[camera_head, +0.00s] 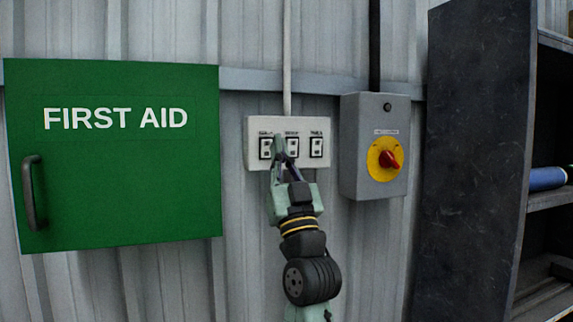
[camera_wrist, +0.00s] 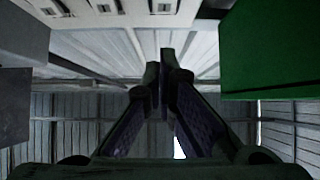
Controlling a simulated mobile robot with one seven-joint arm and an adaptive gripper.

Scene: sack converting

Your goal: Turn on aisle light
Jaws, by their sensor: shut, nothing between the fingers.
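A white switch plate (camera_head: 258,128) with three black-framed rocker switches is on the corrugated wall. Each switch has a small label above it, too blurred to read surely. The left switch (camera_head: 265,148), middle switch (camera_head: 292,146) and right switch (camera_head: 316,147) sit in a row. My gripper (camera_head: 279,142) is shut and empty, its tips pointing up in front of the plate between the left and middle switches. I cannot tell whether it touches. In the wrist view, the shut fingers (camera_wrist: 165,58) are below the plate (camera_wrist: 120,18), which shows along the top edge.
A green first aid cabinet (camera_head: 120,190) hangs left of the plate. A grey box (camera_head: 372,110) with a red rotary knob (camera_head: 389,160) on yellow is close on the right. A dark shelf unit (camera_head: 475,150) stands farther right.

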